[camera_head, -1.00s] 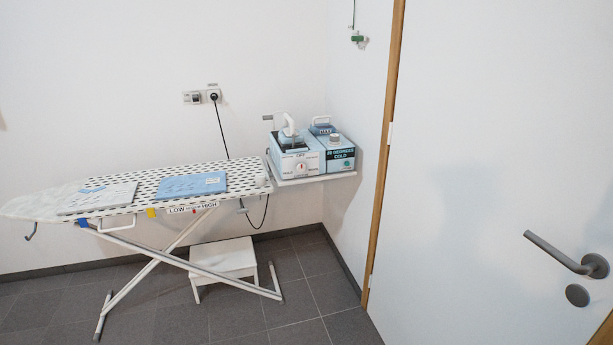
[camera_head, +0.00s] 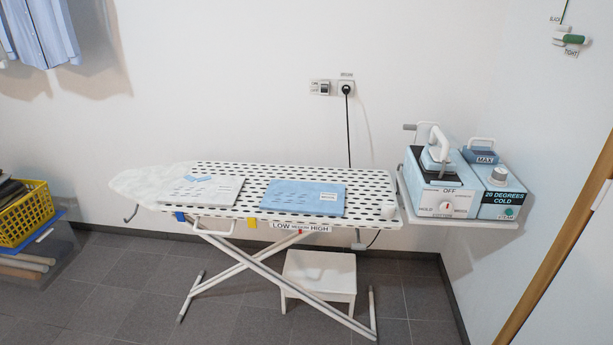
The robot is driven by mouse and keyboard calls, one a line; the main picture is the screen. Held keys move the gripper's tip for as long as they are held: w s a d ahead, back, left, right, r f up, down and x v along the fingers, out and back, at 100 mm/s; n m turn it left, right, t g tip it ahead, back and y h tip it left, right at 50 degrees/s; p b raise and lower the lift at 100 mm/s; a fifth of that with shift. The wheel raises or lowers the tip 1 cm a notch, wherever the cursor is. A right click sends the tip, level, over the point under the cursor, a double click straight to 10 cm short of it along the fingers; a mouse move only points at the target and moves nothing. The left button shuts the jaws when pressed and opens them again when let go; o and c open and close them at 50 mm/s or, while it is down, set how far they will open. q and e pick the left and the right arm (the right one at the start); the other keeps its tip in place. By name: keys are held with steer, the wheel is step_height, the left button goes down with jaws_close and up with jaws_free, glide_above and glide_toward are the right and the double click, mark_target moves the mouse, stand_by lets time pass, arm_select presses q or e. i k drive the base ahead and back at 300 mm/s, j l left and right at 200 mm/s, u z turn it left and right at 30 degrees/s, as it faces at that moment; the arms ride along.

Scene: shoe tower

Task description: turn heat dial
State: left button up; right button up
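The heat dial (camera_head: 446,207) is a small round knob with a red mark on the front of the blue and white steam station (camera_head: 424,190). Labels around it read OFF at the top and HOLD at the left; the lower and right ones are too small to read surely. A white iron (camera_head: 437,150) rests on top of the station. Beside it stands a second blue and white unit (camera_head: 497,196), labelled 20 DEGREES COLD, with a round grey cap. Neither of my grippers shows in the head view.
The ironing board (camera_head: 260,172) carries a white folded piece (camera_head: 203,190) and a blue folded piece (camera_head: 303,198). A white step stool (camera_head: 320,270) stands below. A yellow basket (camera_head: 22,216) is at the left, and a wooden door edge (camera_head: 560,250) at the right. The floor in front is open.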

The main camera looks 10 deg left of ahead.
mark_target(446, 207)
steer(key=i+j+u, duration=0.2)
steer(key=i, duration=0.65)
